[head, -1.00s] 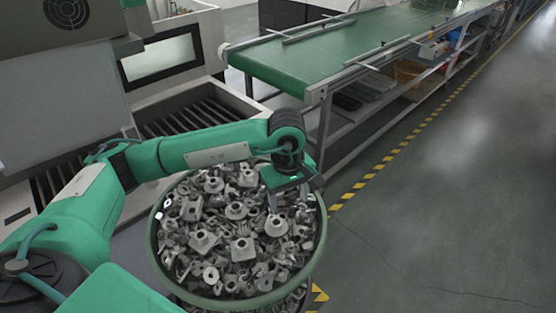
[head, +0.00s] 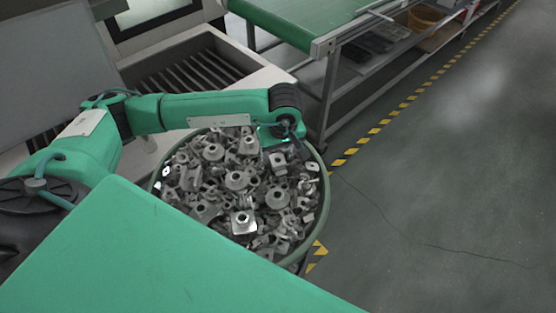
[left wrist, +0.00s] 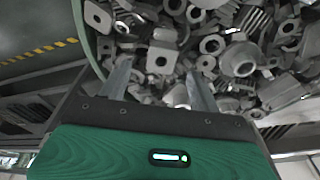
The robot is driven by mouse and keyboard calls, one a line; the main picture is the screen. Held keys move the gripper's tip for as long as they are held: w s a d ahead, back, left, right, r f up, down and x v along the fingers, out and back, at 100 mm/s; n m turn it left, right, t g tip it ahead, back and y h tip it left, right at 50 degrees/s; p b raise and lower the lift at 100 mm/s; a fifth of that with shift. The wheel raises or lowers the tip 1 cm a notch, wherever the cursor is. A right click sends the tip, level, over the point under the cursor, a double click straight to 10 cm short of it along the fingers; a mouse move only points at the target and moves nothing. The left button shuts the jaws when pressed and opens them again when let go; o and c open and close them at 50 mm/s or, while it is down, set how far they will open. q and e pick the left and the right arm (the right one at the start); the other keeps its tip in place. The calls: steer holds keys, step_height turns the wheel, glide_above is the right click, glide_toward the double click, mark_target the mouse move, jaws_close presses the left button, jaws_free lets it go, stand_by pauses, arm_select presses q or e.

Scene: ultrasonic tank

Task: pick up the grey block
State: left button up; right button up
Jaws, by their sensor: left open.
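A round green bin (head: 323,205) is heaped with many grey metal parts, and I cannot tell for sure which one is the grey block. A square grey block with a round hole (left wrist: 161,58) lies in the pile just beyond and between my fingertips in the left wrist view. A paler square block with a round boss (head: 243,222) shows near the front of the pile in the head view. My left gripper (head: 292,150) is over the bin's far right part, pointing down. In the left wrist view its fingers (left wrist: 157,73) are apart with nothing clearly held. My right gripper is out of view.
A green conveyor (head: 290,22) on a metal frame stands behind the bin. A machine with a slatted opening (head: 190,75) is at the back left. Yellow-black floor tape (head: 375,130) runs past on the right, with clear grey floor (head: 450,180) beyond.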

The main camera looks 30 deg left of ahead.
mark_target(278, 159)
arm_select(q)
steer(key=f+p, duration=0.1)
steer(key=f, duration=0.1)
steer(key=f+p, duration=0.1)
steer(key=f, duration=0.1)
steer(key=shift+w+a+p, duration=0.1)
steer(key=shift+a+p, duration=0.2)
steer(key=shift+f, duration=0.35)
steer(key=shift+c, duration=0.2)
steer(key=shift+w, duration=0.1)
steer(key=c, duration=1.1)
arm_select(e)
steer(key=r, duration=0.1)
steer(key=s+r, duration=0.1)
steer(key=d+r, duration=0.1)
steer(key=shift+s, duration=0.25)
